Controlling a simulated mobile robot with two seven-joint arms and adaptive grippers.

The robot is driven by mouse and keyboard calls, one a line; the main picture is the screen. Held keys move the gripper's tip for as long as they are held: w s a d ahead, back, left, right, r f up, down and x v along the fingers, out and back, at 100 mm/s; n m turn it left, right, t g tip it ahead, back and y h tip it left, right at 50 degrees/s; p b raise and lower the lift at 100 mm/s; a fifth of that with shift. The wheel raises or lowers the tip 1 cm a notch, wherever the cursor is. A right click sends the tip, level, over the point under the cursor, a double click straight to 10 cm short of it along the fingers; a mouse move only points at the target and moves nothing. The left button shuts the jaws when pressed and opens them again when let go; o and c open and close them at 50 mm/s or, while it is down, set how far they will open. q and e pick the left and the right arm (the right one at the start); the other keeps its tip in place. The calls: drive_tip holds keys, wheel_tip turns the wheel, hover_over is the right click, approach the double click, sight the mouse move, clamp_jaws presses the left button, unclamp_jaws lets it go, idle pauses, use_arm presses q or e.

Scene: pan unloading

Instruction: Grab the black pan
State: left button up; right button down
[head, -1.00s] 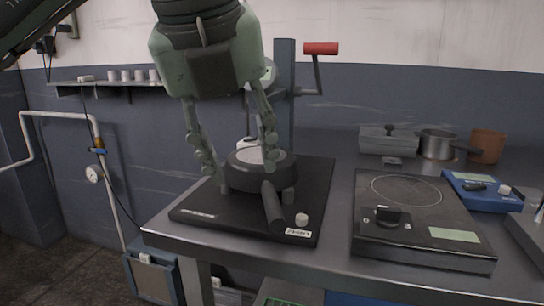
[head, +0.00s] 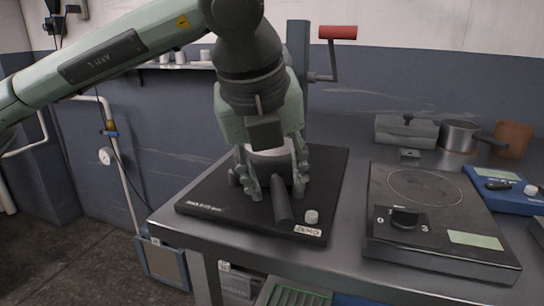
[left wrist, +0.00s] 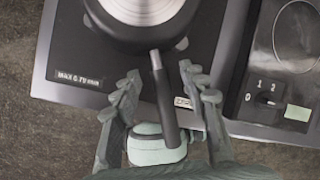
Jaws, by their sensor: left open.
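The black pan (left wrist: 118,32) rests on the black base plate (head: 212,207) of a bench device, with its dark handle (head: 282,202) pointing toward the bench's front edge. In the left wrist view the pan is at the top, cut off by the frame edge, and its handle (left wrist: 166,100) runs down the middle. My left gripper (head: 278,194) is low over the handle, fingers pointing down. In the left wrist view its open fingers (left wrist: 160,72) stand on either side of the handle, with gaps showing. The gripper hides much of the pan in the head view. My right gripper is not in view.
A post with a red-handled crank (head: 338,33) rises behind the pan. A hot plate with a black knob (head: 405,217) stands to the right. A lidded metal box (head: 406,132), a metal pot (head: 458,136), a copper-coloured pot (head: 513,140) and a blue scale (head: 510,204) are farther right.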

use_arm(q)
clamp_jaws()
drive_tip(key=shift+r, duration=0.25)
idle(0.3)
